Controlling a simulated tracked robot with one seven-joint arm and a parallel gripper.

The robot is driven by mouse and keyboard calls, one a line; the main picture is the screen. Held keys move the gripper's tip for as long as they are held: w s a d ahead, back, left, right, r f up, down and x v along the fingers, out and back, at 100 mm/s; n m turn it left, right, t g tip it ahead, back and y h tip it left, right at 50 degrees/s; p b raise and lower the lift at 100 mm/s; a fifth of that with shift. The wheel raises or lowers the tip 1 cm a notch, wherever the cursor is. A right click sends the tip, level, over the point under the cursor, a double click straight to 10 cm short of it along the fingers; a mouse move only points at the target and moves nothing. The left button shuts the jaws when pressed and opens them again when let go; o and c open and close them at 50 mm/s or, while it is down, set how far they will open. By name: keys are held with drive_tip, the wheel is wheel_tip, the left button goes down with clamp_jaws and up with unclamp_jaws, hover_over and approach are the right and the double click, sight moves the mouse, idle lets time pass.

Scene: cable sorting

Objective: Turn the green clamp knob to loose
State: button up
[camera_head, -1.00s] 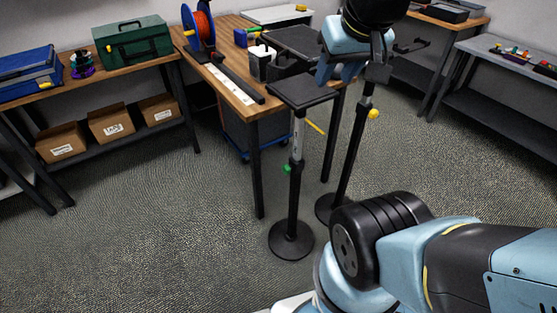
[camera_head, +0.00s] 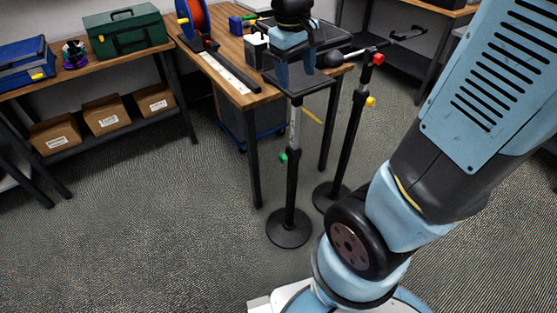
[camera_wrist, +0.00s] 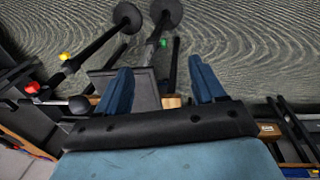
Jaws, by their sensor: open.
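The green clamp knob (camera_head: 283,158) sits on the left side of a black and grey stand pole (camera_head: 291,185), about halfway up. The pole rises from a round black base (camera_head: 289,229) to a flat dark top plate (camera_head: 303,80). My gripper (camera_head: 296,72) is above this plate, well above the knob, and points downward. In the wrist view the green knob (camera_wrist: 163,42) shows beyond the gap between my two blue fingers (camera_wrist: 160,72). The fingers are apart with nothing between them. They do not touch the knob.
A second stand (camera_head: 345,150) with a yellow knob (camera_head: 370,102) and a red knob (camera_head: 378,59) is close on the right. A wooden workbench (camera_head: 237,85) is just behind. A blue bin (camera_head: 252,125) is under it. Floor left of the stand is clear.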

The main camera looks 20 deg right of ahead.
sight(280, 159)
drive_tip(key=w+a+f+n+g+h, duration=0.1)
drive_tip(key=w+a+f+n+h, duration=0.15)
drive_tip(key=f, duration=0.45)
drive_tip(key=w+a+f+n+g+h, duration=0.1)
drive_tip(key=w+a+f+n+h, duration=0.2)
drive_tip(key=f, duration=0.4)
drive_tip(key=w+a+f+n+g+h, duration=0.1)
drive_tip(key=w+a+f, duration=0.2)
drive_tip(key=w+f, duration=0.3)
drive_tip(key=a+f+n+t+h, duration=0.2)
drive_tip(key=f+n+t+h, duration=0.3)
drive_tip(key=f, duration=0.8)
drive_tip(key=a+f+n+t+h, duration=0.2)
drive_tip(key=f+n+t+h, duration=0.3)
drive_tip(key=f, duration=0.8)
drive_tip(key=w+d, duration=0.1)
drive_tip(key=d, duration=0.3)
drive_tip(key=w+d+g, duration=0.1)
drive_tip(key=d, duration=0.3)
drive_tip(key=w+d+n+g+y, duration=0.1)
drive_tip(key=w+d, duration=0.1)
drive_tip(key=d, duration=0.3)
drive_tip(key=shift+r, duration=0.1)
drive_tip(key=shift+c, duration=0.5)
drive_tip(key=c, duration=0.9)
drive_tip(key=shift+c, duration=0.2)
